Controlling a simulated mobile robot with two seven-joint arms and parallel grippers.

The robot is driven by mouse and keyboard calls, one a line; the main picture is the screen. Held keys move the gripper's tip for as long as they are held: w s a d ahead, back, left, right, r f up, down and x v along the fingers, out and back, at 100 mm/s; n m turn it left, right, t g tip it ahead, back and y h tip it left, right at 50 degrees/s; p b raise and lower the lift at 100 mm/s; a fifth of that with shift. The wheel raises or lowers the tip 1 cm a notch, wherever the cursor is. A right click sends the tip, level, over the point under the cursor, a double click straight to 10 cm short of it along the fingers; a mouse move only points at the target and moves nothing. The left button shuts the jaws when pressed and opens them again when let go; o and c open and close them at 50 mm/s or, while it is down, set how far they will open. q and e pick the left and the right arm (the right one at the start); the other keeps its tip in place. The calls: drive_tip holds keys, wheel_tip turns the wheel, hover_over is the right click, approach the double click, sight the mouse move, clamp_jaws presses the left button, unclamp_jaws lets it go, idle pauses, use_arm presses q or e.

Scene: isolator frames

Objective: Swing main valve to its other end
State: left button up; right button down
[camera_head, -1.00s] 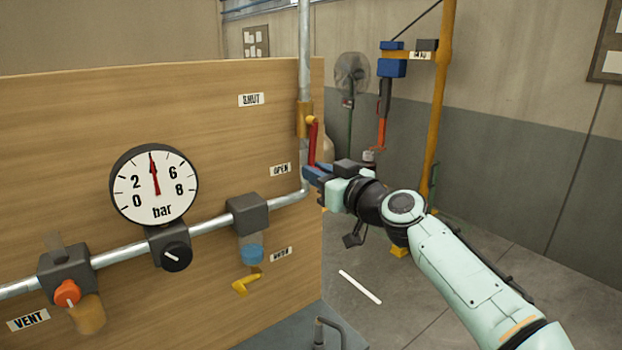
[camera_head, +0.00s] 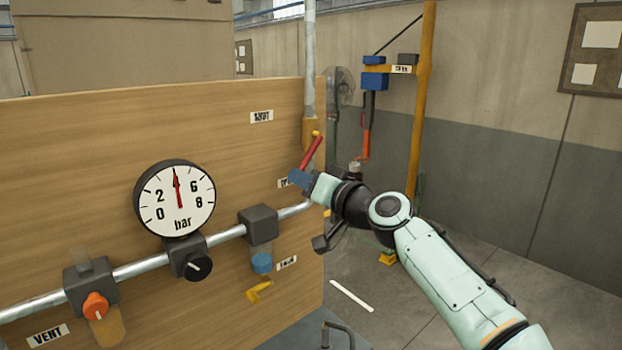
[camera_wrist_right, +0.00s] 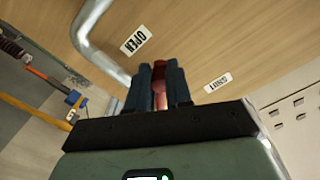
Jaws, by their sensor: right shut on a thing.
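The main valve has a red lever (camera_head: 312,152) on a brass body (camera_head: 310,130) on the vertical pipe at the board's right edge. The lever slants down and left from its pivot, its lower end near the OPEN label. My right gripper (camera_head: 298,179) is shut on the lever's lower end and partly covers that label. In the right wrist view the red lever (camera_wrist_right: 160,90) stands between the two dark fingers. The OPEN label (camera_wrist_right: 135,40) and the SHUT label (camera_wrist_right: 218,82) lie on either side of it. The SHUT label (camera_head: 262,116) is up and left of the pivot. My left gripper is not in view.
A gauge (camera_head: 175,200) reads about midway between 2 and 6. Below it are a black knob (camera_head: 198,267), an orange vent knob (camera_head: 96,305) and a yellow handle (camera_head: 259,291). A yellow post (camera_head: 420,110) stands behind my right arm. Floor at right is open.

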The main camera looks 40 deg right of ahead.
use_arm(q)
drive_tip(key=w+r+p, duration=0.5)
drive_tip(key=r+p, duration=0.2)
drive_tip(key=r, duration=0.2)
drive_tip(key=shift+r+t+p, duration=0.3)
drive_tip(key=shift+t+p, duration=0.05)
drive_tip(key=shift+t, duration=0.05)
use_arm(e)
drive_tip(key=a+r+m, duration=0.3)
drive_tip(key=r+m, duration=0.5)
drive_tip(key=m, duration=0.1)
drive_tip(key=shift+s+m, duration=0.2)
drive_tip(key=shift+m, duration=0.1)
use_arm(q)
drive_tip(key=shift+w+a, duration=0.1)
use_arm(e)
drive_tip(key=c, duration=1.1)
unclamp_jaws()
drive_tip(key=shift+o, duration=0.2)
drive_tip(key=shift+f, duration=0.2)
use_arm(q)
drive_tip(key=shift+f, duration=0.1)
